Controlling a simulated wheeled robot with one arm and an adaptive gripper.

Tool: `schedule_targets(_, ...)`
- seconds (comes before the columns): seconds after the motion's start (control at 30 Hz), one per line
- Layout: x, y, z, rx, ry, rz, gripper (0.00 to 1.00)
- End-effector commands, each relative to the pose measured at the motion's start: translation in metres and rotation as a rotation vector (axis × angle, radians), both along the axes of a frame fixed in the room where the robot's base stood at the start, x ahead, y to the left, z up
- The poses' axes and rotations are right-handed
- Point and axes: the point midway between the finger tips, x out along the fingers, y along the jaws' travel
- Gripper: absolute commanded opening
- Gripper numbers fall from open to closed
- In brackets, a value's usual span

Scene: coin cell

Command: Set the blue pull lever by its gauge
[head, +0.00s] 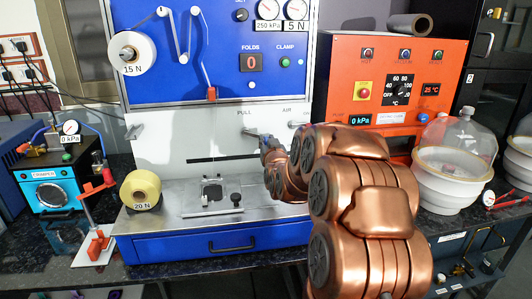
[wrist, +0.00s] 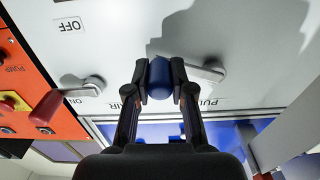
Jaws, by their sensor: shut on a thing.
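The blue pull lever has a blue knob (wrist: 160,72) and a grey pivot (wrist: 213,71), beside the PULL label in the wrist view. My gripper (wrist: 161,88) has one finger on each side of the knob and is shut on it. The lever points sideways from its pivot. The gauge reading 5 N (head: 296,10) is at the top right of the blue panel, beside a gauge reading 250 kPa (head: 268,12).
A red-knobbed air lever (wrist: 46,106) sits beside the pull lever, with ON and OFF labels. An orange control box (head: 345,70) and a glass dome (head: 447,135) stand right. A yellow 20 N roll (head: 140,189) and a small fixture (head: 211,196) are on the bench.

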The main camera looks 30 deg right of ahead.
Motion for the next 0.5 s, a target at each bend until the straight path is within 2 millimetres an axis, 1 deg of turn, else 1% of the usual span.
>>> schedule_targets(0.03, 0.000, -0.001, -0.001, -0.037, 0.012, 0.000, 0.00)
schedule_targets(0.2, 0.000, -0.002, 0.008, -0.146, 0.056, 0.000, 0.00)
schedule_targets(0.5, -0.001, -0.003, 0.019, -0.273, 0.112, 0.000, 0.00)
